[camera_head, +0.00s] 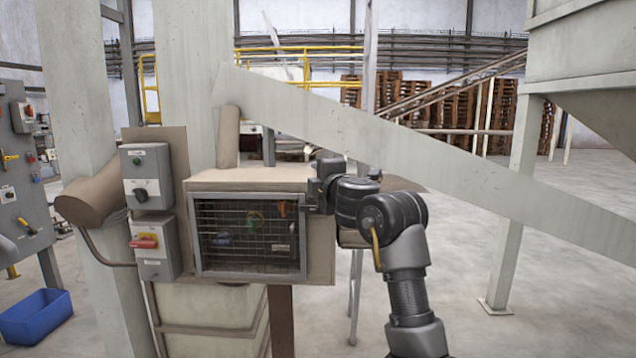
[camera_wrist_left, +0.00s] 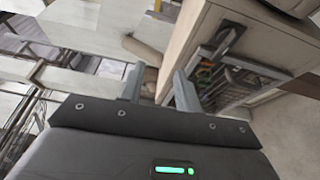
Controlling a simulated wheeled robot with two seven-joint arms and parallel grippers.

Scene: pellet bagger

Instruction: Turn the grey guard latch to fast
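The mesh guard (camera_head: 250,237) is a wire-grid window in a tan housing (camera_head: 320,255), in the middle of the head view; it looks closed. The left wrist view shows a dark mesh opening (camera_wrist_left: 240,85) at the right. My left gripper (camera_head: 316,194) is at the guard's upper right edge, with its arm coming up from the lower right. In the left wrist view its two grey fingers (camera_wrist_left: 158,90) stand apart with nothing clearly between them. I cannot pick out the grey latch; the gripper may hide it. My right gripper is not in view.
A sloping beam (camera_head: 400,150) passes above and behind the arm. A blue bin (camera_head: 36,316) is at lower left. Floor is open at right.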

